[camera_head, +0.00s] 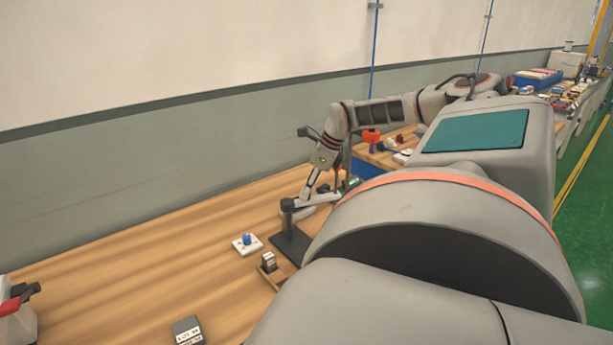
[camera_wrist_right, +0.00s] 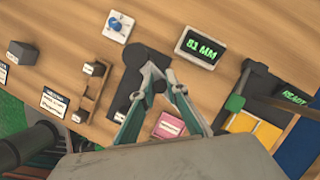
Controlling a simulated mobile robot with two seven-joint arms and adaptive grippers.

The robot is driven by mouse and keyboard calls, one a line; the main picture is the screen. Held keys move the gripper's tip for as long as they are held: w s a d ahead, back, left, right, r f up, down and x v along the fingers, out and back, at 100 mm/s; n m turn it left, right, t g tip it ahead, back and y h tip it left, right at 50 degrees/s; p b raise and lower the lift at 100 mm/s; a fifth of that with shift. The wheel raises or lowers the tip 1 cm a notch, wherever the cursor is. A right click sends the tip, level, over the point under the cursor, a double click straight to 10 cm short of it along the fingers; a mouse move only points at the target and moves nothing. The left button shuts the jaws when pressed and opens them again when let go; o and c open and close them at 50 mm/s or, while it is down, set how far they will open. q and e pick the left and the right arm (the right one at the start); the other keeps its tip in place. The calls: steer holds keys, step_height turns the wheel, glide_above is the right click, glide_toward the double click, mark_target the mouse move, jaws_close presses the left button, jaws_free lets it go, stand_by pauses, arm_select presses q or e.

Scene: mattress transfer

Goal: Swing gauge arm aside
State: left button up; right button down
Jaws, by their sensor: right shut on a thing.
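The gauge stand has a dark base plate (camera_head: 291,246) and a dark upright post (camera_head: 287,212) on the wooden bench. A pale gauge arm (camera_head: 318,199) reaches right from the post in the head view. My right gripper (camera_head: 308,194) is down at this arm, close to the post. In the right wrist view its two fingers (camera_wrist_right: 161,80) converge beside the stand's round dark top (camera_wrist_right: 140,56), shut on the gauge arm. The fingers hide most of the gripped part. My left gripper is not in view.
A white plate with a blue knob (camera_head: 247,240) and a wooden holder with small blocks (camera_head: 269,267) stand near the base. An "81 MM" display (camera_wrist_right: 198,47), a pink label (camera_wrist_right: 170,126) and a "READY" display (camera_wrist_right: 295,95) lie nearby. The bench's left part is mostly clear.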

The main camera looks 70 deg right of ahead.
steer(key=c, duration=2)
jaws_free()
steer(key=v, duration=1.2)
steer(key=shift+w, duration=0.15)
